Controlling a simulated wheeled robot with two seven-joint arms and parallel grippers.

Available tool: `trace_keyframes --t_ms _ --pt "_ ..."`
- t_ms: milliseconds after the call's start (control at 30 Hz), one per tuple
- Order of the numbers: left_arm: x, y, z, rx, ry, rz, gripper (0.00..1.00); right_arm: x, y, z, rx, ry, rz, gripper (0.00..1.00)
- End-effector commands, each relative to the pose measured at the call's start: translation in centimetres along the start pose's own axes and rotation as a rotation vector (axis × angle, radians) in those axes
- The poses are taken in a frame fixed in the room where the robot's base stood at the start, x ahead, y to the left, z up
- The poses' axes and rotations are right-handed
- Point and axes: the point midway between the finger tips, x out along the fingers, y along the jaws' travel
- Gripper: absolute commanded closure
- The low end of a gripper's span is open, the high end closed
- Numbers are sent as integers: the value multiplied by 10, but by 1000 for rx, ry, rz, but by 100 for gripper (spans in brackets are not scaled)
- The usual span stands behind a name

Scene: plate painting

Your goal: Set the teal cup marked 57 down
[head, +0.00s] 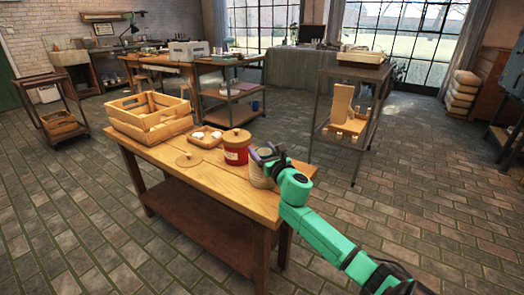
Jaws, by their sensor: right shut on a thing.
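My right gripper (267,153) is over the right end of the wooden table (210,181), shut on a small, dull greenish-grey thing that I take to be the teal cup. The fingers and wrist hide most of it, and no 57 can be read. A pale, ribbed jar-like thing (259,178) shows right below the gripper; I cannot tell whether the held thing touches it. My left gripper is not in view.
A red canister (236,155) with a wooden lid stands just left of the gripper. A round wooden lid (188,160), a small tray with whitish things (206,137) and a slatted crate (150,122) lie further left.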

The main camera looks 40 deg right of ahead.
Motion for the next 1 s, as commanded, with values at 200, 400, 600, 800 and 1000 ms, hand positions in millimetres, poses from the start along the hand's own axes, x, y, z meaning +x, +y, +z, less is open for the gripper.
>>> trace_keyframes --t_ms 200,400,600,800,1000 --pt "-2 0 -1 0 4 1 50 0 0 -5 -2 9 0 0" --pt "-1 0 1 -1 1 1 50 0 1 -6 -2 10 0 0" --pt "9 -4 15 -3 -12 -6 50 0 1 4 -3 10 1 0" --pt "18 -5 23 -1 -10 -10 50 -23 0 7 -2 11 1 0" --pt "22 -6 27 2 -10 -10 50 -59 0 8 -2 10 1 0"
